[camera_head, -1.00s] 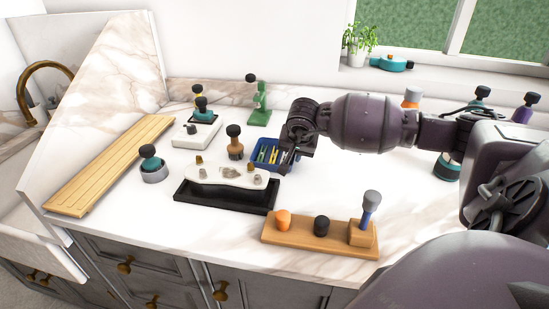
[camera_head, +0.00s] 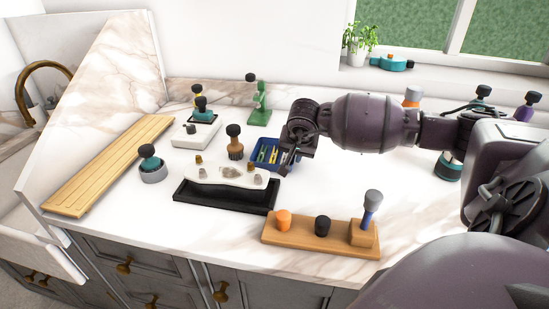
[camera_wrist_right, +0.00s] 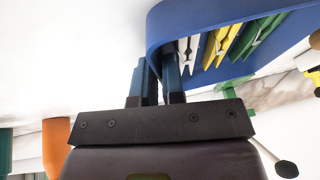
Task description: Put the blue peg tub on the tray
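In the right wrist view the tub (camera_wrist_right: 225,28) fills the top right. My right gripper (camera_head: 290,164) is at the tub's right side. Its two fingers (camera_wrist_right: 158,80) are close together on either side of the tub wall, seemingly gripping it; the fingertips are partly hidden. A black tray (camera_head: 222,198) lies just in front of the tub, with a white wavy-edged piece and several small stone-like items at its back. My left gripper is not in view.
A wooden block (camera_head: 300,238) with orange, black and blue-handled pieces stands front right. A brown-handled brush (camera_head: 235,145) is just left of the tub. A green stand (camera_head: 260,112) is behind. A ribbed wooden board (camera_head: 110,165) lies at left.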

